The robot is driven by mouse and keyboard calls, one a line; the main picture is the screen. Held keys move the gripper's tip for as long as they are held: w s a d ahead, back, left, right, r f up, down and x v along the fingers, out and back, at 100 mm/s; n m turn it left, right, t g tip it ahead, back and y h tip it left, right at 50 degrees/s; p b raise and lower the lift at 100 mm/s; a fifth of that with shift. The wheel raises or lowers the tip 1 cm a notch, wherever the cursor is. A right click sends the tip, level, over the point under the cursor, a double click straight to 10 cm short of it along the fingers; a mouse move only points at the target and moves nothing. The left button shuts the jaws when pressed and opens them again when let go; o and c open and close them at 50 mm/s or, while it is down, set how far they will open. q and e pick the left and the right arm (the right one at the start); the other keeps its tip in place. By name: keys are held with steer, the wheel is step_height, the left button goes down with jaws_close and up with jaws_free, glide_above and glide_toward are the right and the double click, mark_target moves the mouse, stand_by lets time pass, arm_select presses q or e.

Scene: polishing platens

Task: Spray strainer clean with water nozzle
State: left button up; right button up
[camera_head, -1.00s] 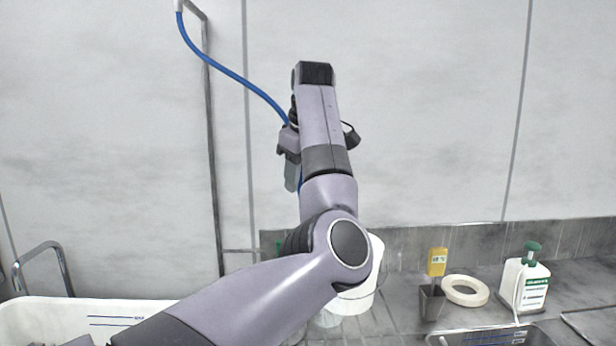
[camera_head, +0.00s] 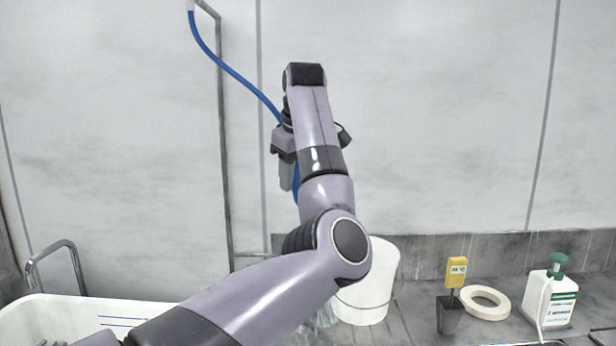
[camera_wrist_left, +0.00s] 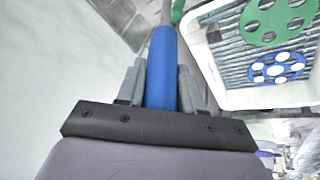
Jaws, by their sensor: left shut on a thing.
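My left gripper (camera_head: 288,178) is high in front of the wall, partly hidden by my own arm. The left wrist view shows its two fingers (camera_wrist_left: 160,88) shut on the blue handle of the water nozzle (camera_wrist_left: 161,65). A little blue of the nozzle (camera_head: 296,182) shows beside the gripper in the head view. The blue hose (camera_head: 235,76) runs from the upper left down to the gripper. I cannot make out the strainer for certain, nor any water spray. My right gripper is not in view.
A white bin (camera_head: 60,310) stands at lower left; the wrist view shows green (camera_wrist_left: 275,38) and blue (camera_wrist_left: 274,70) holed discs there. A white bucket (camera_head: 370,290) is behind my arm.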

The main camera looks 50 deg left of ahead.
arm_select(q)
steer(key=s+a, duration=1.5)
steer(key=s, duration=0.3)
steer(key=shift+a+p, duration=0.3)
steer(key=shift+a, duration=0.05)
stand_by(0.9)
